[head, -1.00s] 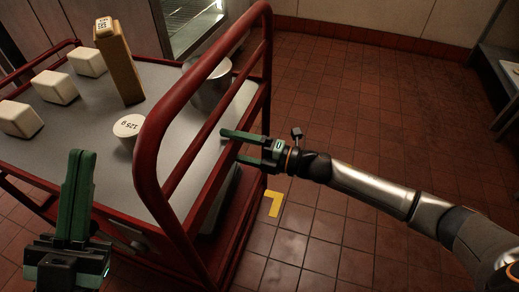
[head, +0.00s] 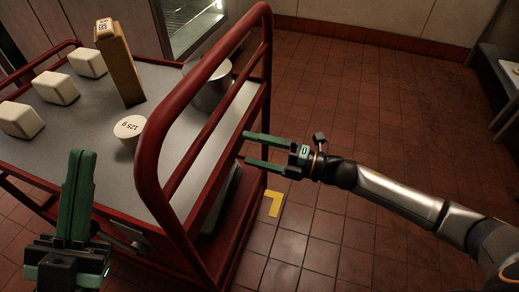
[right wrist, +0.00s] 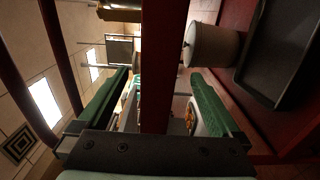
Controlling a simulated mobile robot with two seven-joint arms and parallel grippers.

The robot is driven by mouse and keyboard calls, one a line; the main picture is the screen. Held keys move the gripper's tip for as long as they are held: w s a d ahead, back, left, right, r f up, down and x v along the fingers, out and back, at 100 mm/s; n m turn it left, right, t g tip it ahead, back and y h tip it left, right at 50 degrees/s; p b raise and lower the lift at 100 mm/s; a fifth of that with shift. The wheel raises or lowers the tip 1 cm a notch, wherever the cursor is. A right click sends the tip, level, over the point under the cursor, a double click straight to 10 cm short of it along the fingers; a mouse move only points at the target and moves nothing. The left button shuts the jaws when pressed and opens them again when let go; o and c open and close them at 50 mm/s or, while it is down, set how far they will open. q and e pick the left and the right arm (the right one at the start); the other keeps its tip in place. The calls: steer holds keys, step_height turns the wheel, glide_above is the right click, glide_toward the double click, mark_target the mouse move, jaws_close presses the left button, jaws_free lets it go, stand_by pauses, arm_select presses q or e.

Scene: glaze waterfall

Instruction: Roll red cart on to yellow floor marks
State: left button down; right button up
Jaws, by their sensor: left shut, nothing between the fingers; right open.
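The red cart (head: 152,170) with a grey top fills the left of the head view, its tall looped handle rail toward me. A yellow L-shaped floor mark (head: 274,204) lies on the tiles just right of the cart's near right side; other marks are not visible. My right gripper (head: 246,148) is open and empty at the cart's right side, its fingertips overlapping the red frame. In the right wrist view a red bar (right wrist: 155,60) shows between the open fingers; contact cannot be told. My left gripper (head: 77,155) is shut and empty, in front of the cart's near left part.
On the cart top stand several white blocks (head: 56,87), a tall brown block (head: 120,65), a white-topped round weight (head: 129,130) and a metal pot (head: 211,90). Tiled floor (head: 350,110) right of the cart is clear.

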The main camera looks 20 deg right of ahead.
steer(key=v, duration=0.6)
steer(key=shift+s+d, duration=0.1)
